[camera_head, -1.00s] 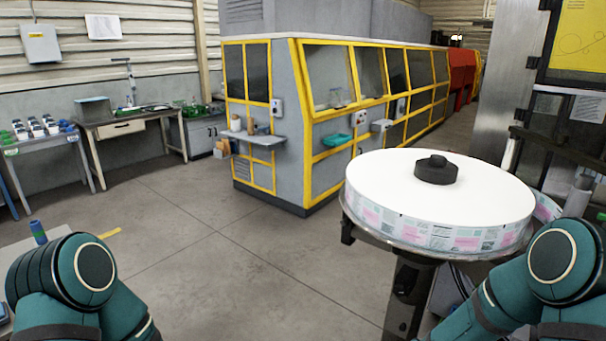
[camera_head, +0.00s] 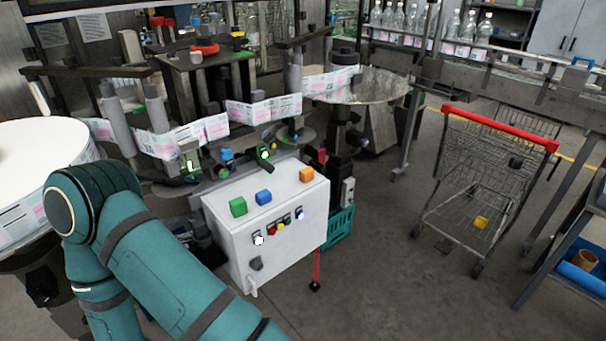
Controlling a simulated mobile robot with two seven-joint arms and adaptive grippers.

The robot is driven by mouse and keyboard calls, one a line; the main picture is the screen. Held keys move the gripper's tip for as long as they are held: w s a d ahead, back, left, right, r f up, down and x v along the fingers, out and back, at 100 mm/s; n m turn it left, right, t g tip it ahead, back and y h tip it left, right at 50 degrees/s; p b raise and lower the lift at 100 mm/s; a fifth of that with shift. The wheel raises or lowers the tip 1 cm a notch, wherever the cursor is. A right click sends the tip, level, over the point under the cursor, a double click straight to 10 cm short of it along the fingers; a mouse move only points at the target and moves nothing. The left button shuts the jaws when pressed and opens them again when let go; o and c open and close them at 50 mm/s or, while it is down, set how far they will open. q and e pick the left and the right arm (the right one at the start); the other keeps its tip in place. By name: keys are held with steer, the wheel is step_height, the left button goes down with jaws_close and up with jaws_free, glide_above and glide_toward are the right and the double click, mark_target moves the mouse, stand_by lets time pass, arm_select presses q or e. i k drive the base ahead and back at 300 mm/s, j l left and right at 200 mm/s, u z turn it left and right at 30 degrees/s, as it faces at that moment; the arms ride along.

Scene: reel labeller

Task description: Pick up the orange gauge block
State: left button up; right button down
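The orange gauge block (camera_head: 306,174) is a small cube on top of a white control box (camera_head: 292,217), near the box's back right corner. A blue block (camera_head: 263,197) and a green block (camera_head: 238,207) sit on the same top, in a row to the left and nearer to me. The three blocks stand apart. One of my teal arms fills the lower left, left of the box. Neither gripper shows, so whether they are open or shut is hidden.
A large white label reel (camera_head: 35,150) is at the left. Labeller rollers and a label strip (camera_head: 262,110) stand behind the box. A teal crate (camera_head: 340,228) is beside it. A shopping cart (camera_head: 490,150) with a yellow object (camera_head: 481,222) stands right. Floor between box and cart is clear.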

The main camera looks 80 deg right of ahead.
mark_target(307, 174)
steer(key=z, duration=2.55)
